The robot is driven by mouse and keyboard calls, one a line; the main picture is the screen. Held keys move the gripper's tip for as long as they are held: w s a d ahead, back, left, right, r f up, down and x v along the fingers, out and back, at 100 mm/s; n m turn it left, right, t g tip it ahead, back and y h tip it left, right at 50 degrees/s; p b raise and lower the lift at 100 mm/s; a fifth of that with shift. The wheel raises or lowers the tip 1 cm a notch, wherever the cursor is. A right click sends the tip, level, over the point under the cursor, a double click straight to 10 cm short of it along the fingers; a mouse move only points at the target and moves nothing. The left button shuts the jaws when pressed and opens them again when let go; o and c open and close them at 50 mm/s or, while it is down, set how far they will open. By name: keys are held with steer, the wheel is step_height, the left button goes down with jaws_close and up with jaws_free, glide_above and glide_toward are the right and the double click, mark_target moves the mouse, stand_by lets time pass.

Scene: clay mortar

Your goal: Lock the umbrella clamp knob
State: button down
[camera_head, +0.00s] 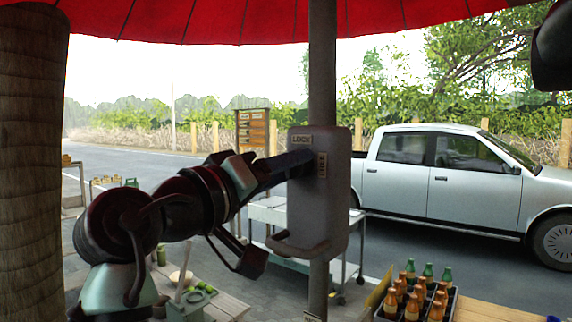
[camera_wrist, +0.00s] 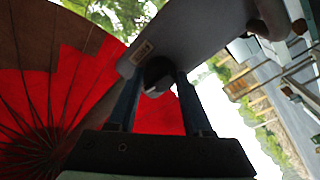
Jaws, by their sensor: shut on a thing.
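The umbrella clamp (camera_head: 318,215) is a grey box on the dark upright pole (camera_head: 322,60), with a looped handle at its lower left. Its face has a LOCK label (camera_head: 301,139) at the top and a second, upright label (camera_head: 321,165) to the right, probably FREE. My gripper (camera_head: 302,160) reaches in from the left to the clamp's upper face. In the wrist view the dark round knob (camera_wrist: 157,77) sits between the two fingers, and my gripper (camera_wrist: 157,84) is shut on it. The fingers hide the knob in the head view. The knob's pointing direction is unclear.
The red umbrella canopy (camera_head: 250,22) spreads overhead. A wooden trunk-like post (camera_head: 28,180) stands at the left. A grey cart (camera_head: 270,215) is behind the clamp. A bottle crate (camera_head: 415,300) sits at lower right. A silver pickup (camera_head: 450,185) is parked on the road.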

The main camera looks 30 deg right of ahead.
steer(key=shift+r+n, duration=0.2)
steer(key=shift+n, duration=0.4)
steer(key=shift+c, duration=1.6)
jaws_free()
steer(key=shift+f, duration=0.1)
steer(key=b+v, duration=0.5)
steer(key=v, duration=0.8)
steer(key=shift+b, duration=0.4)
